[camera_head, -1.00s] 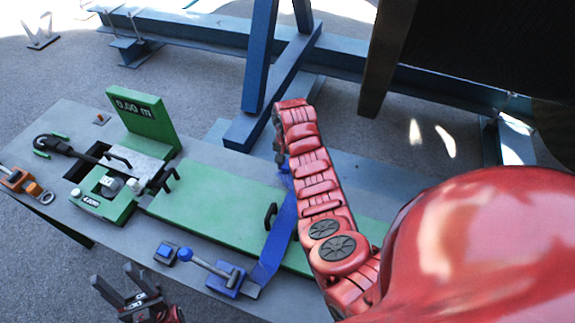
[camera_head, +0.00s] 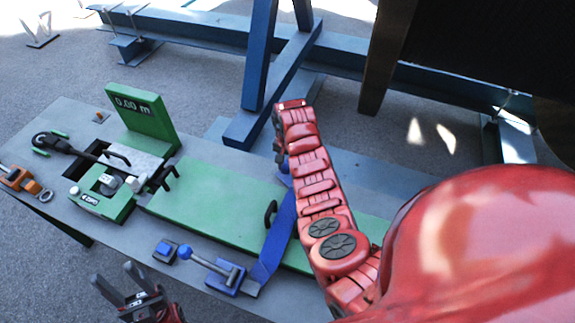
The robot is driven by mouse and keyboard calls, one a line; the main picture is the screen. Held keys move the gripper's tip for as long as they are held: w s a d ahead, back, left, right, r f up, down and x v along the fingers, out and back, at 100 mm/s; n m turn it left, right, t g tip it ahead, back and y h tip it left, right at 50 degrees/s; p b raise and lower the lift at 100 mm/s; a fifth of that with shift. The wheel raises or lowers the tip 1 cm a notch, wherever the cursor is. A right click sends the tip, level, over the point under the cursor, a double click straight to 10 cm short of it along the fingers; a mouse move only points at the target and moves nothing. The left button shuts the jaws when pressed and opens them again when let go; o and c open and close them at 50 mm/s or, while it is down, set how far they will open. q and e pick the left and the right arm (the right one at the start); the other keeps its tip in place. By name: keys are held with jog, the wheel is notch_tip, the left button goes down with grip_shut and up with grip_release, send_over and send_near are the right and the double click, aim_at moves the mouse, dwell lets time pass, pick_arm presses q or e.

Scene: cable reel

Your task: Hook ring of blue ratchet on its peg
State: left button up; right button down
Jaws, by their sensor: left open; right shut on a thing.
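The blue ratchet (camera_head: 224,277) lies on the front part of the grey table, its blue-knobbed lever pointing left. A blue strap (camera_head: 273,236) runs from it up and back across the green plate, beside my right arm. My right gripper (camera_head: 277,148) is at the far end of the red arm, over the back edge of the plate. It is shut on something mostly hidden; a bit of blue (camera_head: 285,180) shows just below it. I cannot make out the ring or the peg. My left gripper (camera_head: 121,284) is open and empty at the front left, left of the ratchet.
A green measuring unit with a display (camera_head: 141,112) reading 0.00 m stands on the table. An orange clamp (camera_head: 17,179) and a black tool (camera_head: 58,146) lie at the left. Blue beams (camera_head: 260,60) stand behind.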

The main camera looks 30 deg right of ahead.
jog(key=shift+f, duration=0.55)
dwell(0.4)
jog(key=shift+c, duration=2.1)
grip_release()
jog(key=shift+o, duration=0.7)
jog(key=shift+f, duration=0.1)
jog(key=shift+d+b, duration=0.1)
jog(key=shift+b, duration=0.2)
